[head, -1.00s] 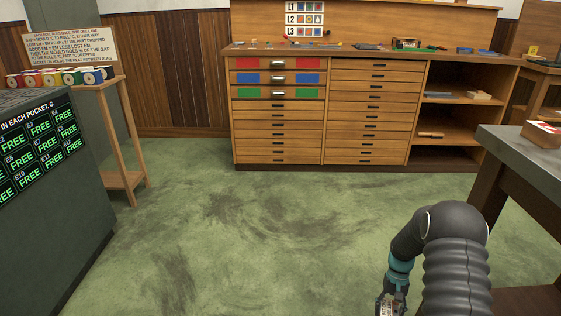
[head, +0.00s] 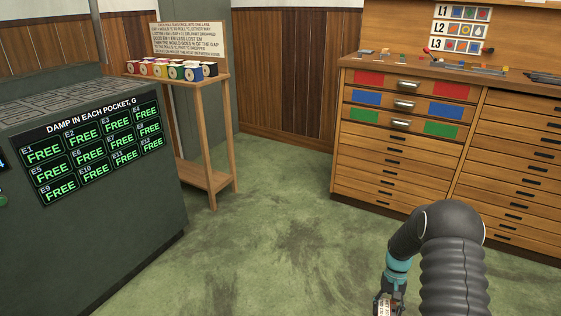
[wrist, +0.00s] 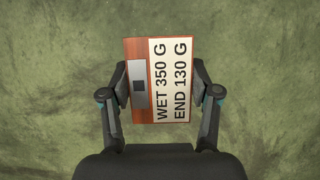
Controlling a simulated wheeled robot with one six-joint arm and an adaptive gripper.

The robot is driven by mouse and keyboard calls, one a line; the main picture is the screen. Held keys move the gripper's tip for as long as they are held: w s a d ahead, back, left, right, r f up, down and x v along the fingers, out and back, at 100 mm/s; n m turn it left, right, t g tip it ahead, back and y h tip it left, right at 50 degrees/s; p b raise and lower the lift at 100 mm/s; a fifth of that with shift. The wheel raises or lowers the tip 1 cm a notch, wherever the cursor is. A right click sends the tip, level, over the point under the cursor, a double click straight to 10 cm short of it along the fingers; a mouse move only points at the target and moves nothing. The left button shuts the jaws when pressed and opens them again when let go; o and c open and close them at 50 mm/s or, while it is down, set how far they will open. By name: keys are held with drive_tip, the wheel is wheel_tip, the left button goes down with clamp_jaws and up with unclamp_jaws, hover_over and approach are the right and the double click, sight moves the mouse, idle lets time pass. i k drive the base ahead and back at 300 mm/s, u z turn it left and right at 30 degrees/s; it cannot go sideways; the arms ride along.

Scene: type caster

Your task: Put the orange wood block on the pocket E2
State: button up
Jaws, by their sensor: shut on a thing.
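My gripper (wrist: 160,92) is shut on a block (wrist: 128,52) with orange-brown wood edges. The block's face carries a white label reading "WET 350 G, END 130 G" and a grey plate with a dark square. In the head view, my gripper (head: 384,304) is low at the bottom edge, partly cut off, over the floor. The dark green cabinet (head: 110,235) at left has a panel (head: 95,148) headed "DAMP IN EACH POCKET, G". Its E2 cell (head: 83,135) reads FREE. The cabinet's top (head: 60,97) has grey outlined pockets; I cannot read their labels.
A wooden stand (head: 205,140) behind the cabinet holds several coloured spools (head: 170,70) and a text sign (head: 188,40). A drawer cabinet (head: 405,150) with coloured drawer fronts stands at right. Green floor (head: 270,230) lies clear between them.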

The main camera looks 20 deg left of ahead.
sight(39, 97)
drive_tip(key=u, duration=0.85)
drive_tip(key=i, duration=0.85)
drive_tip(key=u, duration=0.9)
